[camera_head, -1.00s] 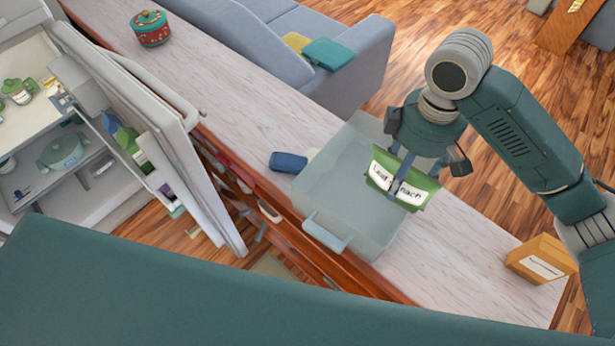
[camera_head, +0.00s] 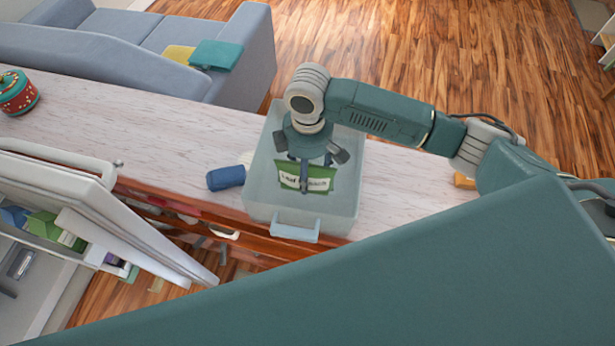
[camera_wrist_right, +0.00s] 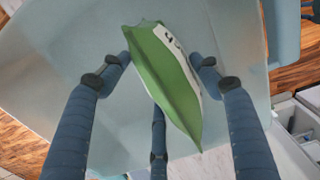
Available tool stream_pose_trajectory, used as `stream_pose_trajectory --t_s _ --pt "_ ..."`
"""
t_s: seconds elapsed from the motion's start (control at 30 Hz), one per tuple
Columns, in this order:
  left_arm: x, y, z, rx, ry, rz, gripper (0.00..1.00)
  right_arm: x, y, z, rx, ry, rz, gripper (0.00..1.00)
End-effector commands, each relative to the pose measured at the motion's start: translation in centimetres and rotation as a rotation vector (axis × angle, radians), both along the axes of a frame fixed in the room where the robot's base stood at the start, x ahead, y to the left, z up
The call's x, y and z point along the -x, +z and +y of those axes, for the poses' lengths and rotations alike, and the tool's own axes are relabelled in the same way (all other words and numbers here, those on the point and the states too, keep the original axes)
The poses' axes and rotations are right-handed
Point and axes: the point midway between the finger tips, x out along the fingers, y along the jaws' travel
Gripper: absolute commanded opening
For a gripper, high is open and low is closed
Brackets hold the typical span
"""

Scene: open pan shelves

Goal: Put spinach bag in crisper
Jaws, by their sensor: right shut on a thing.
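The spinach bag (camera_head: 306,178) is green with a white label. My right gripper (camera_head: 310,160) is shut on it, over the crisper (camera_head: 262,196), a translucent pale bin with a handle on its front, standing on the counter. The bag appears within the bin's outline; I cannot tell whether it touches the floor. In the right wrist view the bag (camera_wrist_right: 165,85) sits between the fingers, with the bin's pale wall (camera_wrist_right: 60,60) behind it. My left gripper is not in view.
A blue rolled item (camera_head: 226,178) lies on the counter (camera_head: 150,130) just left of the bin. The open fridge door (camera_head: 110,215) is at lower left. A red and green tin (camera_head: 16,92) stands at the far left. A grey sofa (camera_head: 150,45) is behind.

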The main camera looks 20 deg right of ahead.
Motion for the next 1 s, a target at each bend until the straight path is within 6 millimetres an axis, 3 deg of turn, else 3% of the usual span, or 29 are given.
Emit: stream_pose_trajectory --t_s 0.4,0.83,0.87,0.93,1.0 --pt "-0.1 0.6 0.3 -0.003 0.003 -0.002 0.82 0.0 -4.8 0.0 0.0 -0.001 0.001 0.33" --pt "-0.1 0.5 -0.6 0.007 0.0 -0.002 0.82 0.0 -5.5 0.0 0.0 0.0 -0.001 0.33" --pt "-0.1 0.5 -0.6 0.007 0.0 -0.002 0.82 -0.1 -5.5 0.0 0.0 0.0 -0.001 0.69" --pt "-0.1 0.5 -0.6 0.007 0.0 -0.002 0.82 0.0 -5.5 0.0 0.0 0.0 -0.001 0.82" --pt "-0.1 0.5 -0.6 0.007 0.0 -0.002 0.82 0.0 -5.5 0.0 0.0 0.0 -0.001 0.82"
